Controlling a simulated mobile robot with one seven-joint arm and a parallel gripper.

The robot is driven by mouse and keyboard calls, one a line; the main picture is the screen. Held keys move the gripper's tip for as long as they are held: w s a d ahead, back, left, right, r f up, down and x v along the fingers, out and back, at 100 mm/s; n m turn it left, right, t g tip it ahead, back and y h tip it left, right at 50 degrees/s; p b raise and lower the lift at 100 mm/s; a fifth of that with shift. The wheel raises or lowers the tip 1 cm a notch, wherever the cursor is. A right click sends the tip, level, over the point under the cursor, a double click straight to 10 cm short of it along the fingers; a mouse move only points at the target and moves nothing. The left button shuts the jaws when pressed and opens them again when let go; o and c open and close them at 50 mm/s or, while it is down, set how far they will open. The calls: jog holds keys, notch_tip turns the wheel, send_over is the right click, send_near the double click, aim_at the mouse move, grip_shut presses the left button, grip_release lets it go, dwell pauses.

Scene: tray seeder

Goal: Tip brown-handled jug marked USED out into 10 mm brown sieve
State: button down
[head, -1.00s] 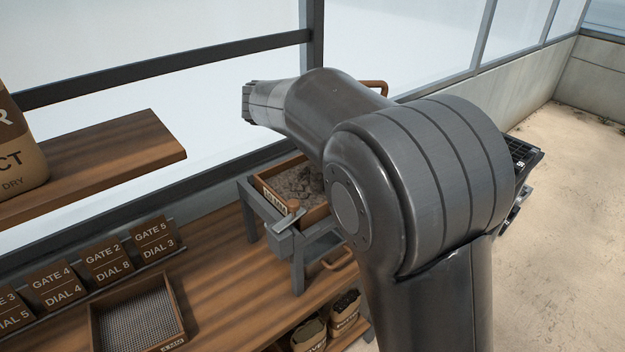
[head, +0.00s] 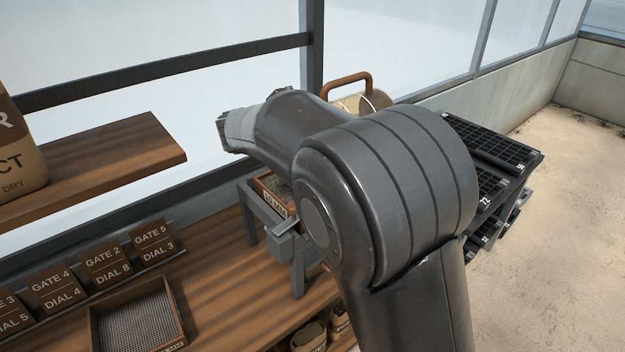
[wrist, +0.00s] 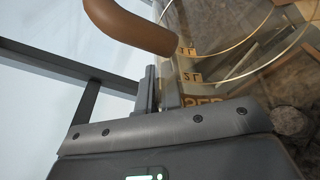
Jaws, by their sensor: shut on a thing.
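The jug (head: 374,102) shows in the head view behind my arm, its brown handle (head: 347,82) uppermost, so it looks tilted. In the wrist view its brown handle (wrist: 132,27) and clear wall with litre marks (wrist: 190,64) and part of the USED lettering show. My gripper (wrist: 152,88) is shut on the jug; the exact grip point is unclear. It is hidden in the head view. The 10 mm brown sieve (head: 274,203) sits in a grey stand, mostly hidden by my arm. Grey-brown material shows through the jug, but I cannot tell whether it lies inside or beyond.
The grey stand (head: 252,207) is on the wooden bench (head: 222,268). An empty mesh sieve (head: 135,315) lies at lower left. Gate and dial cards (head: 106,262) line the back. A shelf (head: 110,155) juts out at left. Black trays (head: 490,150) are racked at right.

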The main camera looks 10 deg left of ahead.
jog(key=shift+s+a+t+h+b, duration=0.3)
jog(key=shift+s+a+t, duration=0.1)
jog(key=shift+a, duration=0.15)
jog(key=shift+s+a+t+h+b, duration=0.3)
jog(key=shift+a+t, duration=0.1)
jog(key=shift+a, duration=0.15)
jog(key=shift+s+a+f+n+t+h+b, duration=0.15)
jog(key=shift+s+a+n+t+h+b, duration=0.15)
jog(key=shift+s+a+t+h+b, duration=0.4)
jog(key=shift+a+b, duration=0.15)
jog(key=shift+b, duration=0.35)
